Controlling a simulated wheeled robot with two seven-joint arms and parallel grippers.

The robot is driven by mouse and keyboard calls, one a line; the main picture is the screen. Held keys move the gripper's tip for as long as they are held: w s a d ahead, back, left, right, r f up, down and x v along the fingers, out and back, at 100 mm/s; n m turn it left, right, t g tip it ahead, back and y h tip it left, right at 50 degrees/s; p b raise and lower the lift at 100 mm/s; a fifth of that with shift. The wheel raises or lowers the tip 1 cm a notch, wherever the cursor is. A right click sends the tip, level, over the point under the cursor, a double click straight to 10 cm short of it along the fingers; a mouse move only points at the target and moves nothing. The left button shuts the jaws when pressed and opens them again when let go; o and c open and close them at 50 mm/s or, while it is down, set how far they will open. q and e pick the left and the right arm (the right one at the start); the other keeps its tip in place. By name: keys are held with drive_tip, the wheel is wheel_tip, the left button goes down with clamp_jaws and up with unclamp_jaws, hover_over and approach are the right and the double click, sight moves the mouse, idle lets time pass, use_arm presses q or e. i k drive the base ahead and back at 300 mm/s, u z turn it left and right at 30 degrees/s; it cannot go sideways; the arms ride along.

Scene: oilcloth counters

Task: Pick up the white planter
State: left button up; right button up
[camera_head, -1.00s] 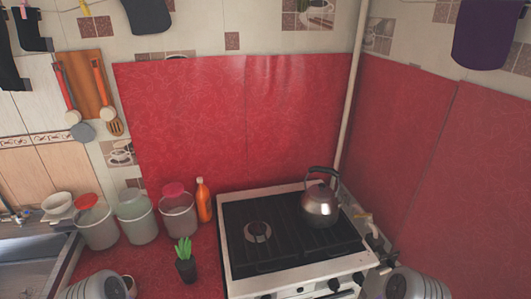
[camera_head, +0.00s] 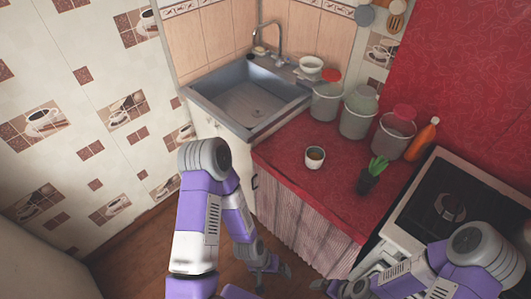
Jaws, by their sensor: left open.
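The white planter (camera_head: 315,158) is a small pale pot with brown contents. It stands upright on the red counter top (camera_head: 290,152), near its left front part. My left gripper (camera_head: 273,279) is open and empty. It is low in front of the counter's curtain, below the planter and well apart from it. My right gripper (camera_head: 321,286) is at the bottom edge, also away from the planter; its jaws are too small and partly hidden to judge.
A dark pot with a green plant (camera_head: 372,176) stands right of the planter. Several lidded buckets (camera_head: 358,115) and an orange bottle (camera_head: 422,140) stand behind. A sink (camera_head: 245,95) is at the left, a stove (camera_head: 450,205) at the right. Counter around the planter is clear.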

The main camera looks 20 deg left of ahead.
sight(314, 155)
drive_tip(key=z, duration=0.3)
drive_tip(key=k, duration=1.3)
drive_tip(key=u, duration=0.15)
drive_tip(key=i, duration=0.6)
drive_tip(key=u, duration=0.8)
drive_tip(key=i, duration=0.9)
drive_tip(key=z, duration=0.65)
drive_tip(key=i, duration=0.9)
drive_tip(key=z, duration=0.15)
